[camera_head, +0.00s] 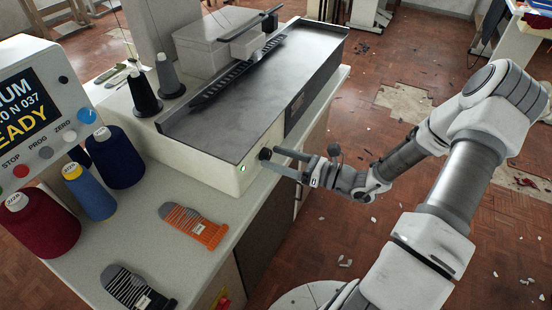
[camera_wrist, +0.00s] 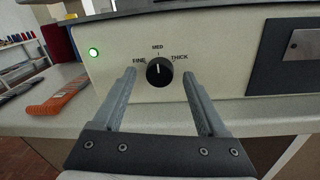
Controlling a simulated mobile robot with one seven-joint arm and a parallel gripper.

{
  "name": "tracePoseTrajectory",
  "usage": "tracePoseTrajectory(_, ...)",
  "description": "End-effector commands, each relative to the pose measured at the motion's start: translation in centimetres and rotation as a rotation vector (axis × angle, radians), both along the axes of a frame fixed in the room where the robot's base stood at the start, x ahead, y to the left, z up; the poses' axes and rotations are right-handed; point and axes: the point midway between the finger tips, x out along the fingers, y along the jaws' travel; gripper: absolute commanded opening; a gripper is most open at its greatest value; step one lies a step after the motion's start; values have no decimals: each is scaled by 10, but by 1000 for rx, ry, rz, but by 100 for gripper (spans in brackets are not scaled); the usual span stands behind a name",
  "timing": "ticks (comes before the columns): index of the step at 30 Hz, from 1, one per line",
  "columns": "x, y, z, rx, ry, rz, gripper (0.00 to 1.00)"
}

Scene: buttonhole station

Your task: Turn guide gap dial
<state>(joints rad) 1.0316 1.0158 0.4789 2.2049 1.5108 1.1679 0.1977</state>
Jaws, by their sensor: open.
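The guide gap dial (camera_wrist: 159,71) is a round black knob on the cream front panel of the machine, with the labels FINE, MED and THICK around it. Its white mark points up, towards MED. In the head view the dial (camera_head: 265,154) shows small at the machine's near end. My gripper (camera_wrist: 160,82) is open, with one finger on each side of the dial in the wrist view and visible space between each finger and the knob. In the head view my gripper (camera_head: 279,161) reaches the panel from the right. Whether the fingertips are level with the knob is hard to tell.
A lit green light (camera_wrist: 94,53) is left of the dial, and a dark plate (camera_wrist: 291,55) is at right. An orange-grey sock (camera_head: 195,226) and a dark sock (camera_head: 136,289) lie on the counter (camera_head: 165,262). Thread cones and a control panel (camera_head: 41,108) stand at left.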

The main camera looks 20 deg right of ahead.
Motion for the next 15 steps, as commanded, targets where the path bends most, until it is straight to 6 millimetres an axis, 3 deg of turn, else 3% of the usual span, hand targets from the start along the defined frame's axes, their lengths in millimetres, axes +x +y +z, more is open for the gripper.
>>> tracePoseTrajectory(11, 4, 5, 0, 0, 0, 0, 75)
tracePoseTrajectory(15, 4, 5, 0, 0, 0, 0, 50)
